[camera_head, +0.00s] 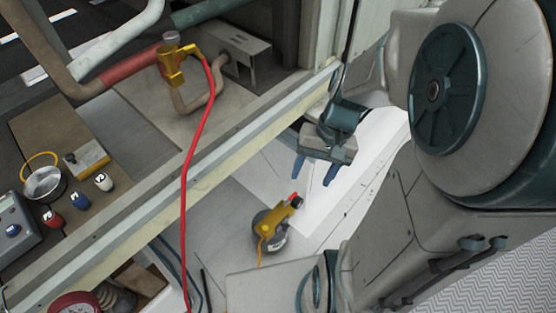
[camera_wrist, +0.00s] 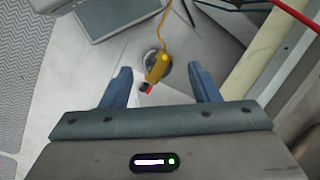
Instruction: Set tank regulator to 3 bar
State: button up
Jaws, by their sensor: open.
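A small grey tank with a yellow regulator (camera_head: 278,221) on top stands on the light floor. The regulator has a red and black end and a round gauge at its side; the gauge reading is too small to tell. My gripper (camera_head: 315,180) is open and empty, above and to the right of the regulator in the head view. In the wrist view the regulator (camera_wrist: 155,68) shows between the two blue fingers (camera_wrist: 164,84), apart from both. A yellow hose runs up from it there.
A red hose (camera_head: 190,160) hangs from a brass valve (camera_head: 172,68) over the pale bench-edge rail (camera_head: 225,176). A red gauge (camera_head: 76,304) sits at lower left.

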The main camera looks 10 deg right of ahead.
aim_at(287, 229)
jog(key=d+f+m+t+y+b, duration=0.25)
jog(key=f+m+t+b, duration=0.45)
jog(key=f, duration=1.3)
jog(key=w+d+f+m+t+y+b, duration=0.1)
jog(key=d+f+m+t+y+b, duration=0.2)
jog(key=f+m+b, duration=1.25)
jog(key=d+f+m+t+y+b, duration=0.25)
jog(key=f+t+b, duration=0.35)
jog(key=f, duration=1.9)
jog(key=shift+h, duration=0.4)
jog(key=b+x, duration=0.2)
jog(key=x, duration=0.4)
jog(key=b+x, duration=0.1)
jog(key=x, duration=0.5)
jog(key=shift+w+a+f+b, duration=0.2)
jog(key=shift+b, duration=0.2)
jog(key=shift+x, duration=0.75)
jog(key=shift+r, duration=0.1)
jog(key=c, duration=0.9)
